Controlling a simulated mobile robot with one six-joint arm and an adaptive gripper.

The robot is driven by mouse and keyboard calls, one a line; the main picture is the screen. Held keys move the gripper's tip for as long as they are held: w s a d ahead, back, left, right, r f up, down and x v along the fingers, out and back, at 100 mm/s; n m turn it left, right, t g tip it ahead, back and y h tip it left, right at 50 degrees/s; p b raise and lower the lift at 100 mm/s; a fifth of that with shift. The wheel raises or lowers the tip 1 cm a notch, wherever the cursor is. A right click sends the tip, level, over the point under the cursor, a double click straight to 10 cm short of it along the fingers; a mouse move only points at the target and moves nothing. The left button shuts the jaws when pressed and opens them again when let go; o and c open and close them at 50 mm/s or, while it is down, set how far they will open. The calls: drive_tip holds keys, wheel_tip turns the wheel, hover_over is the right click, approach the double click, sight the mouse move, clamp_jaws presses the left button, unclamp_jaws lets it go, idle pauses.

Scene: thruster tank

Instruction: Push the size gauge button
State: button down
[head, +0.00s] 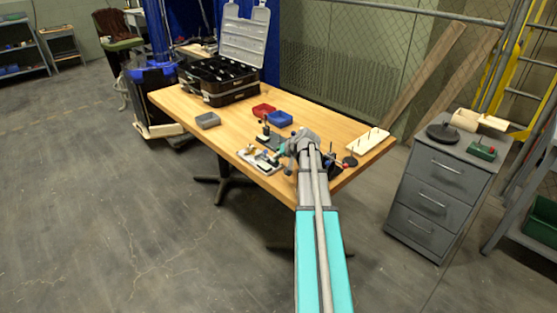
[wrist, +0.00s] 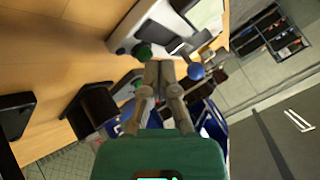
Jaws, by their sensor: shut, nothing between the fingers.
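My gripper (wrist: 160,66) is shut and empty, its fingertips close together in the wrist view. They are close to a round green knob (wrist: 143,52) on a pale device (wrist: 135,25); I cannot tell if they touch it. A blue ball-shaped knob (wrist: 196,72) shows just right of the fingertips. In the head view my gripper (head: 290,150) is over the table's near edge, beside a light plate with small parts (head: 258,159). My own wrist partly hides this area. I cannot tell which knob or device is the size gauge button.
The wooden table (head: 210,100) also holds an open black case (head: 222,80), a grey bin (head: 208,120), a red bin (head: 263,110), a blue bin (head: 280,118) and a white peg board (head: 368,141). A grey drawer cabinet (head: 438,195) stands at right.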

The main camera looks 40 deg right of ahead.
drive_tip(key=shift+r+p, duration=0.35)
drive_tip(key=shift+r, duration=0.15)
wheel_tip(320, 180, up, 6)
drive_tip(key=p, duration=0.6)
idle(0.4)
